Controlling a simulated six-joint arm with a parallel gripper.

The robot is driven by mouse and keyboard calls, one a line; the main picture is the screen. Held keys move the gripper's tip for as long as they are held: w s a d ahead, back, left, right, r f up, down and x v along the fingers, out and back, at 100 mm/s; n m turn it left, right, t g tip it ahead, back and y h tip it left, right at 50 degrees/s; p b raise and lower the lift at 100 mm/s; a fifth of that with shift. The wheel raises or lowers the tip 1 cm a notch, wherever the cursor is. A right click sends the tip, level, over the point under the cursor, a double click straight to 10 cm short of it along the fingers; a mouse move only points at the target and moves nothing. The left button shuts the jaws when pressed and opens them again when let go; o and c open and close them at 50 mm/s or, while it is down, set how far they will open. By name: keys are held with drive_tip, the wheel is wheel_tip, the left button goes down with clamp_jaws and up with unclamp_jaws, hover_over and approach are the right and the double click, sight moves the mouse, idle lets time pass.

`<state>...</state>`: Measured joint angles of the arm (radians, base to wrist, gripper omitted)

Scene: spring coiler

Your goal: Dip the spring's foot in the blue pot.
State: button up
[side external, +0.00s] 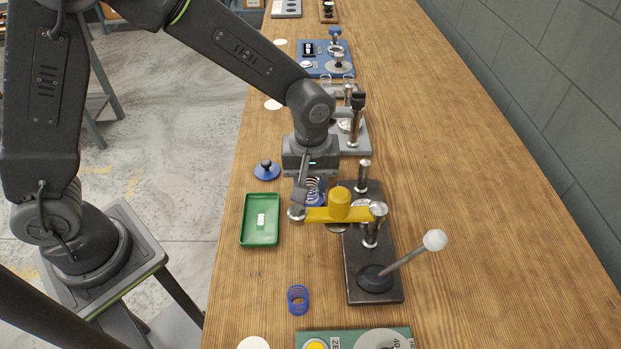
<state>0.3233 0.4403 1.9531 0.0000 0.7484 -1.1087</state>
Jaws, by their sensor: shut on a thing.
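My gripper (302,191) points down over the bench behind the yellow arm of the coiler and is shut on a silver spring (314,186). The spring looks upright. A blue lid (267,171) with a black knob lies on the bench to the left.
The coiler's yellow arm (340,206) and dark base (373,270) with a white-knobbed lever (433,240) stand close in front and right. The bench's right side is clear.

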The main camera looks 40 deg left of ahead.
sight(310, 180)
drive_tip(key=shift+f, duration=0.6)
idle(1.5)
drive_tip(key=shift+r, duration=3.6)
